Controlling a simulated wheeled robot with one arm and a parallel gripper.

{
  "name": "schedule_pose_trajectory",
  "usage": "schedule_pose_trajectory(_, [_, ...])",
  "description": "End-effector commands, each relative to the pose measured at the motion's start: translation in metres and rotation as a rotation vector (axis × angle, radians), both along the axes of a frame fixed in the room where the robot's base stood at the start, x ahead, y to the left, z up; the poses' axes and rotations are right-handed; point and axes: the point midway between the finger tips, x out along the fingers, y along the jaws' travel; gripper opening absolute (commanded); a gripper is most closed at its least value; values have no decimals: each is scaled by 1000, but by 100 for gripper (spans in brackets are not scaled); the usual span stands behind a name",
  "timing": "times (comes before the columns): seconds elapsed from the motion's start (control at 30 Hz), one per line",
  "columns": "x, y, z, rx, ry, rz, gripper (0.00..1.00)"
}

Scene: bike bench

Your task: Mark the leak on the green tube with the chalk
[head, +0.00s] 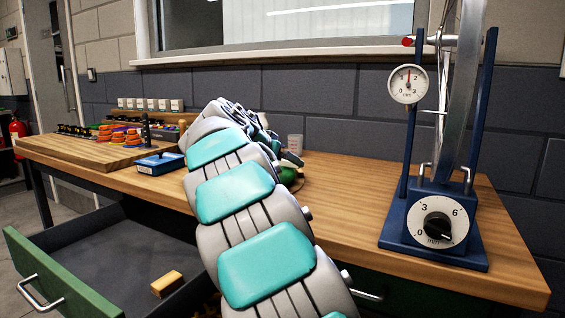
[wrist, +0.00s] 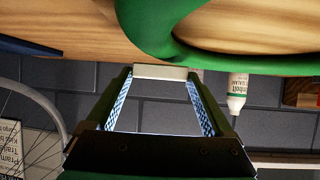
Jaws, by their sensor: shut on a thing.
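My gripper (wrist: 160,75) is shut on the chalk (wrist: 160,72), a short whitish stick lying crosswise between the fingertips in the wrist view. The green tube (wrist: 220,48) curves across the top of that view, just beyond the chalk and to its right. I cannot tell whether chalk and tube touch. No leak or chalk mark can be made out on the visible part of the tube.
The wooden bench (head: 345,205) is clear right of my arm up to a blue truing stand (head: 432,262) with a wheel. A blue box (head: 160,163) stands left. An open drawer (head: 100,250) juts out at front left. A white bottle (wrist: 238,92) stands near the tube.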

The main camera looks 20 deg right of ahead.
Motion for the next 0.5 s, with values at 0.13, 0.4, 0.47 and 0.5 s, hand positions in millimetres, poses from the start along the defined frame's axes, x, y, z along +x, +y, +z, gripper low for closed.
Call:
schedule_pose_trajectory(0.13, [0, 0, -2, 0, 0, 0, 34])
schedule_pose_trajectory(0.4, [0, 0, -5, 0, 0, 0, 34])
schedule_pose_trajectory(0.47, [0, 0, -6, 0, 0, 0, 34])
schedule_pose_trajectory(0.5, [0, 0, -7, 0, 0, 0, 34])
